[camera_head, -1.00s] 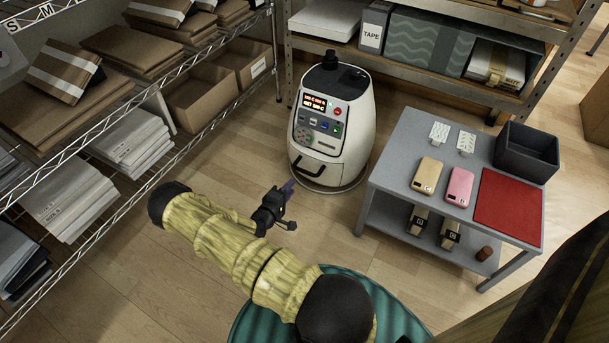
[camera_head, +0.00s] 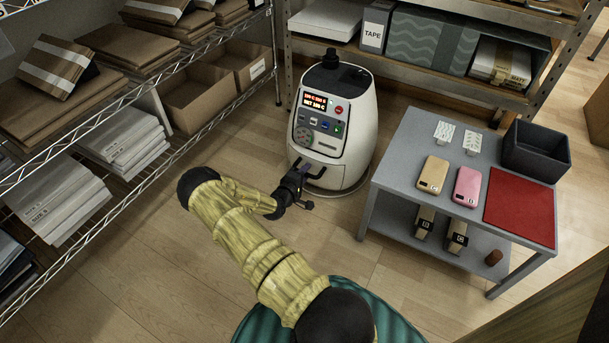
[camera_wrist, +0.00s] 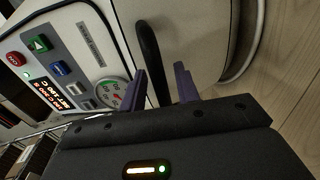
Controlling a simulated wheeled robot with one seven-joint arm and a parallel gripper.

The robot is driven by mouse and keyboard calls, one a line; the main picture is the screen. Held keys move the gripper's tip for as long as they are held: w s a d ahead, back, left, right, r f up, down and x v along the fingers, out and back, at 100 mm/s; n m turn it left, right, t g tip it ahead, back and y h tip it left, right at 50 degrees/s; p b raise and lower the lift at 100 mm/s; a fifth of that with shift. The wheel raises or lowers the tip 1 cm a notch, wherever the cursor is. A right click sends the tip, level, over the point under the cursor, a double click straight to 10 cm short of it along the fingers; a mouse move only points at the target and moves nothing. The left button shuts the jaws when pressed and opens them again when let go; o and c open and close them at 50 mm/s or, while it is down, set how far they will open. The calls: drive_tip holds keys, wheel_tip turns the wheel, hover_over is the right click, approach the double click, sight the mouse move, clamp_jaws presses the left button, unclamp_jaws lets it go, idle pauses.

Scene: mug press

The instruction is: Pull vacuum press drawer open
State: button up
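The vacuum press (camera_head: 349,110) is a white rounded machine with a lit display and buttons, standing on the floor by the shelves. Its drawer (camera_wrist: 184,36) is a pale front panel low on the body, and it looks closed. The black drawer handle (camera_wrist: 150,58) stands out from the panel; in the head view my gripper partly hides it. My gripper (camera_head: 301,173) is in front of the drawer. In the wrist view its purple fingers (camera_wrist: 160,85) are apart, and the near end of the handle lies between them. I cannot tell whether either finger touches it.
A grey table (camera_head: 405,152) stands to the right with two phone cases, a red mat (camera_head: 520,207) and a dark bin (camera_head: 536,150). A wire rack (camera_head: 150,160) with boxes is on the left.

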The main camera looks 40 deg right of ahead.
clamp_jaws()
drive_tip(key=shift+a, duration=0.15)
drive_tip(key=f+p+v, duration=0.2)
drive_tip(key=f+v, duration=0.1)
drive_tip(key=v, duration=1.1)
drive_tip(key=s+a+f+p+v, duration=0.1)
drive_tip(key=f+p+v, duration=0.1)
drive_tip(key=v, duration=1.2)
drive_tip(key=shift+a+f, duration=0.15)
drive_tip(key=shift+f, duration=0.4)
unclamp_jaws()
